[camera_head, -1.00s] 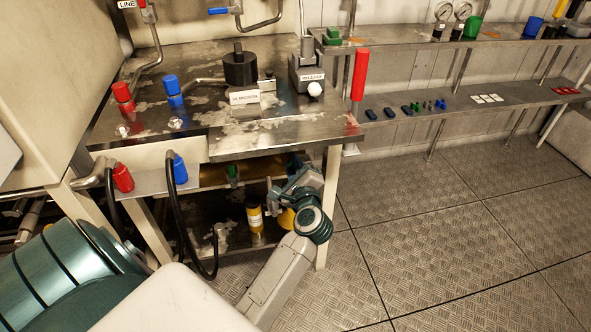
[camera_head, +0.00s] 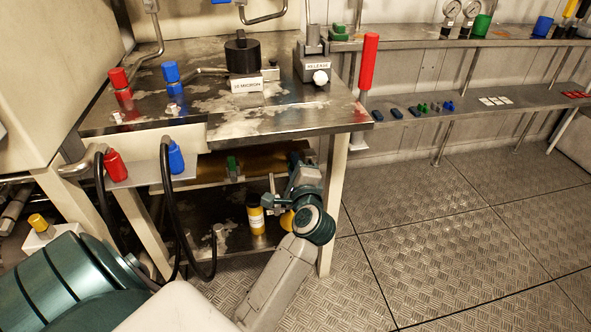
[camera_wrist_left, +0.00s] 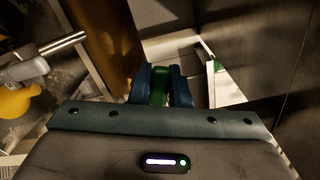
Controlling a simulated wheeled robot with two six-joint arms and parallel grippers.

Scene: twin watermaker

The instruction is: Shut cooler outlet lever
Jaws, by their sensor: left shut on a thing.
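My left gripper (camera_head: 297,165) is under the right end of the steel bench, beside the lower shelf. In the left wrist view, its dark blue fingers (camera_wrist_left: 167,84) are shut on a green piece (camera_wrist_left: 160,86), which I take for the cooler outlet lever. The fingers cover its sides, so its angle is hard to tell. In the head view that piece is hidden behind my gripper and the bench. Another green part (camera_head: 233,168) stands on the lower shelf, left of my gripper. My right gripper is not in view.
A yellow canister (camera_head: 255,215) and a yellow part (camera_head: 287,221) are close to my left wrist. Red (camera_head: 115,165) and blue (camera_head: 176,157) fittings with black hoses hang at the bench's left. A bench leg (camera_head: 332,215) stands just right of my arm. The floor at right is clear.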

